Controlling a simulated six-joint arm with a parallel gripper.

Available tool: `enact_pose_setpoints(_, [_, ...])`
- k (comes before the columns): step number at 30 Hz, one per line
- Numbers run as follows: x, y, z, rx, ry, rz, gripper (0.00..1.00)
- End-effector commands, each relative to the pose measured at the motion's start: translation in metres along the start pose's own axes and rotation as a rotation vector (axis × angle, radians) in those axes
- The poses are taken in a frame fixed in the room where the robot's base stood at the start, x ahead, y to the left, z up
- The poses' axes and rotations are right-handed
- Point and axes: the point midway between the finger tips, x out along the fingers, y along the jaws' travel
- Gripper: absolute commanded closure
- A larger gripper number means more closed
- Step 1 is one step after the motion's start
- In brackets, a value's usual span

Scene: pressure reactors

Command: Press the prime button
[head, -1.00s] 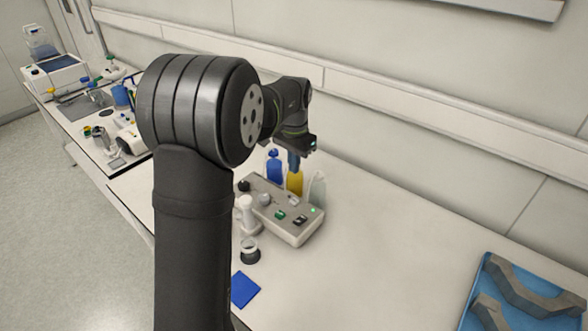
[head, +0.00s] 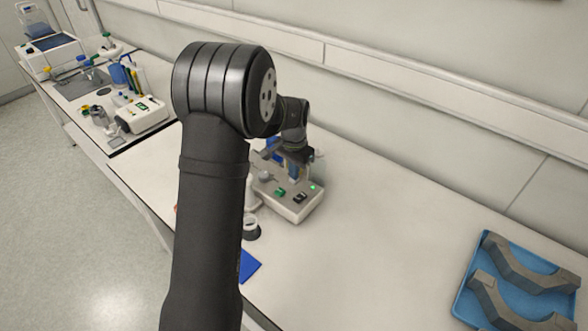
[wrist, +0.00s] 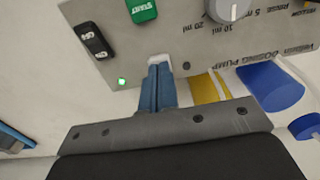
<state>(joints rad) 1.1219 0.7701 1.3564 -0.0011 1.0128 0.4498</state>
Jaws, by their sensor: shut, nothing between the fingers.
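The dosing pump (head: 290,208) is a pale box with a grey sloped control panel on the bench. The wrist view shows its panel (wrist: 185,25) upside down, with a green START button (wrist: 141,9), a black rocker switch (wrist: 92,40), a grey knob (wrist: 228,8) and a lit green lamp (wrist: 121,81). A small white part (wrist: 159,61), perhaps the prime button, shows right at my fingertips, mostly hidden; I can read no prime label. My gripper (wrist: 158,68) has its blue fingers shut and empty over the panel edge. I cannot tell whether they touch.
Blue (wrist: 270,85) and yellow (wrist: 208,88) bottles stand behind the pump, close to my fingers. A dark-based cup (head: 251,228) and a blue pad (head: 248,265) lie in front. A blue tray (head: 466,300) with grey pieces is at right; bench between is clear.

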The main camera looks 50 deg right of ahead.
Motion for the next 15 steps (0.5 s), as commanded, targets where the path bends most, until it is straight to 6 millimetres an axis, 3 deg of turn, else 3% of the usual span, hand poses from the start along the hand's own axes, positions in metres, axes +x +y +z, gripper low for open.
enact_pose_setpoints(9, [0.023,0.000,0.001,0.000,-0.006,0.002,1.00])
enact_pose_setpoints(15, [0.025,0.001,0.002,0.000,-0.009,0.003,1.00])
